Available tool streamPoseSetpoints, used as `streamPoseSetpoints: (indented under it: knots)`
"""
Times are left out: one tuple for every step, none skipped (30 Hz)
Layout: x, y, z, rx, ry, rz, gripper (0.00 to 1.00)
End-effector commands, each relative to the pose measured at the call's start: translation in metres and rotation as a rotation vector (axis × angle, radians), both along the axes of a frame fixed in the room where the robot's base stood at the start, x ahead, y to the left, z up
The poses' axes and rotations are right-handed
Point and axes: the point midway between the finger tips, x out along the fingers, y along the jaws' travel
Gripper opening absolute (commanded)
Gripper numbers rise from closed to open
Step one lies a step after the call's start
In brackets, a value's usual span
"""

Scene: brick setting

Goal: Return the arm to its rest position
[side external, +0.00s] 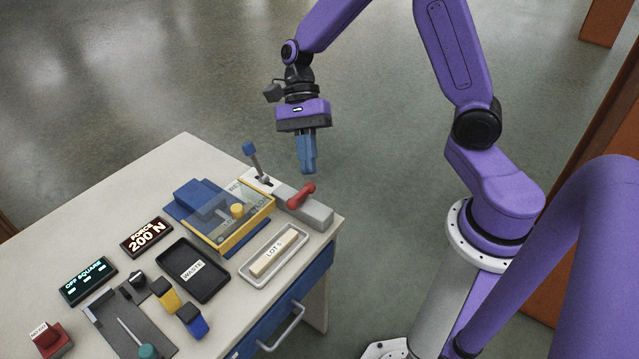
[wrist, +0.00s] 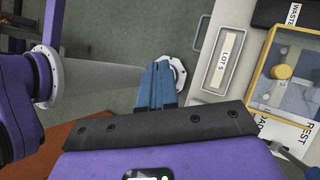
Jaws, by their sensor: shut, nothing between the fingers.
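My gripper (side external: 308,168) hangs from my purple arm, pointing down, in the side external view. Its blue fingers are together with nothing between them. It is in the air, just past the far right edge of the table, above and behind the red-handled grey block. In the wrist view my gripper (wrist: 157,72) also shows its blue fingers closed, with the floor and my pedestal behind them.
The white table (side external: 150,170) carries a yellow-framed clear box (side external: 228,215), a lever with a blue knob (side external: 250,149), a red handle (side external: 301,195), a black WASTE tray (side external: 192,270) and a LOT 5 tray (side external: 273,254). A blue drawer (side external: 262,328) faces my base. Floor is open behind.

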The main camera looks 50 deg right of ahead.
Motion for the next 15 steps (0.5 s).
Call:
streamPoseSetpoints:
  knots:
    - [-0.017,0.004,0.007,0.009,-0.069,0.131,0.0]
    - [-0.026,0.004,0.009,0.013,-0.109,0.211,0.0]
    - [-0.039,0.005,0.012,0.023,-0.16,0.321,0.0]
    - [-0.048,0.006,0.014,0.031,-0.199,0.402,0.0]
    - [-0.056,0.005,0.017,0.04,-0.237,0.484,0.0]
    - [-0.068,0.004,0.019,0.052,-0.285,0.594,0.0]
    - [-0.076,0.004,0.021,0.064,-0.321,0.68,0.0]
    - [-0.084,0.003,0.023,0.074,-0.357,0.762,0.0]
    - [-0.094,0.0,0.025,0.091,-0.401,0.875,0.0]
    - [-0.101,-0.001,0.027,0.102,-0.437,0.959,0.0]
    - [-0.108,-0.003,0.029,0.116,-0.47,1.045,0.0]
    - [-0.118,-0.006,0.031,0.134,-0.512,1.159,0.0]
    - [-0.124,-0.008,0.032,0.148,-0.545,1.244,0.0]
    - [-0.13,-0.011,0.033,0.164,-0.576,1.33,0.0]
    - [-0.138,-0.014,0.035,0.184,-0.616,1.445,0.0]
